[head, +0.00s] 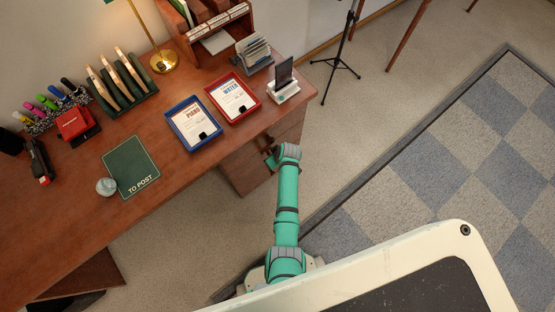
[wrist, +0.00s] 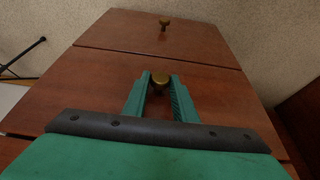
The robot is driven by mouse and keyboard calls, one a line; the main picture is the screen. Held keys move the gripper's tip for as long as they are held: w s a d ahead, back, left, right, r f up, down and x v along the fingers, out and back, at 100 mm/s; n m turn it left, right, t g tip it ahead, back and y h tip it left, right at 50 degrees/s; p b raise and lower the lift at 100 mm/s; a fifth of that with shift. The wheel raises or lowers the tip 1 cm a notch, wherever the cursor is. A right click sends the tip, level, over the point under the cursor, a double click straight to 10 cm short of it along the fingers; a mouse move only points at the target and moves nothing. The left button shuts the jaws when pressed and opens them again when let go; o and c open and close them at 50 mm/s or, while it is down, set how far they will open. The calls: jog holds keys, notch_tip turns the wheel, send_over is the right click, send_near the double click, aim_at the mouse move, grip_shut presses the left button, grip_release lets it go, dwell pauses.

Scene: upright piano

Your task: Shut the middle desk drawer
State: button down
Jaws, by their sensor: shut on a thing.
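The desk's drawer stack (head: 246,168) stands under its right end in the head view. My gripper (wrist: 160,84) is shut on this knob, with one green finger on each side. It also shows at the drawer fronts in the head view (head: 272,160), partly hidden by my wrist. A neighbouring drawer front (wrist: 120,31) with its own knob (wrist: 164,22) lies beyond a seam. How far the held drawer stands out is not clear.
The desk top (head: 75,215) holds a blue tray (head: 193,124), a red tray (head: 233,98), a phone on a stand (head: 284,82) and a green "TO POST" mat (head: 131,168). A black tripod stand (head: 335,68) is beyond the desk's right end.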

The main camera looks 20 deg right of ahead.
jog(key=shift+w+a, duration=0.1)
jog(key=shift+w, duration=0.25)
jog(key=shift+r, duration=0.1)
jog(key=c, duration=1.5)
grip_release()
jog(key=shift+s, duration=0.1)
jog(key=shift+s+r, duration=0.15)
jog(key=shift+r, duration=0.15)
jog(key=v, duration=1)
